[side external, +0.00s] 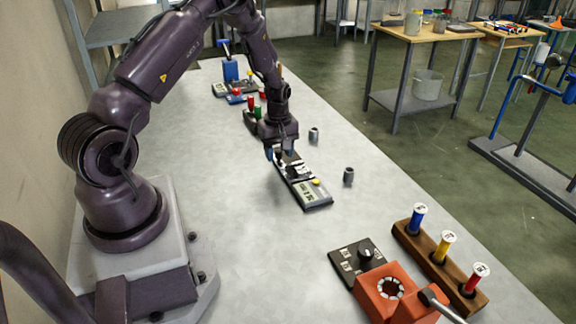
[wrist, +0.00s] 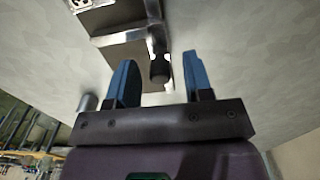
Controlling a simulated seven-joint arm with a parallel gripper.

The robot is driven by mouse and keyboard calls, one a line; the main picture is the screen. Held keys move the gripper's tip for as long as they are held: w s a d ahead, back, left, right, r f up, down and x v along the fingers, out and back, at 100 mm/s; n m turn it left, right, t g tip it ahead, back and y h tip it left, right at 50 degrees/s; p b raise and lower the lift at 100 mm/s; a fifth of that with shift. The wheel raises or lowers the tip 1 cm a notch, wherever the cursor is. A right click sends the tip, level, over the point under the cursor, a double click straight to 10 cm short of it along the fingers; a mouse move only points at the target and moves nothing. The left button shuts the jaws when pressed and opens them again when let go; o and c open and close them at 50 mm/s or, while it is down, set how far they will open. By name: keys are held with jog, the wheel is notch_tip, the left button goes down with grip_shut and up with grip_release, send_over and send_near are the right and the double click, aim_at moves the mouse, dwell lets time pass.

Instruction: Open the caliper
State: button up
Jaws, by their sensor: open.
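The caliper (side external: 297,170) appears to be the long metallic piece lying on a dark, narrow panel in the middle of the bench. My gripper (side external: 279,153) is low over the panel's far end, pointing down. In the wrist view, metallic parts of the caliper (wrist: 122,37) run across the top. A dark rounded knob (wrist: 159,70) stands between the two blue fingers of my gripper (wrist: 160,62), with a gap on each side. The fingers are apart and hold nothing. My gripper hides part of the caliper in the side view.
Two small grey cylinders (side external: 314,135) (side external: 348,176) stand right of the panel. More devices stand behind my gripper. The bench left of the panel is clear.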

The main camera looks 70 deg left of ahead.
aim_at(279, 151)
jog(key=shift+r, duration=3.05)
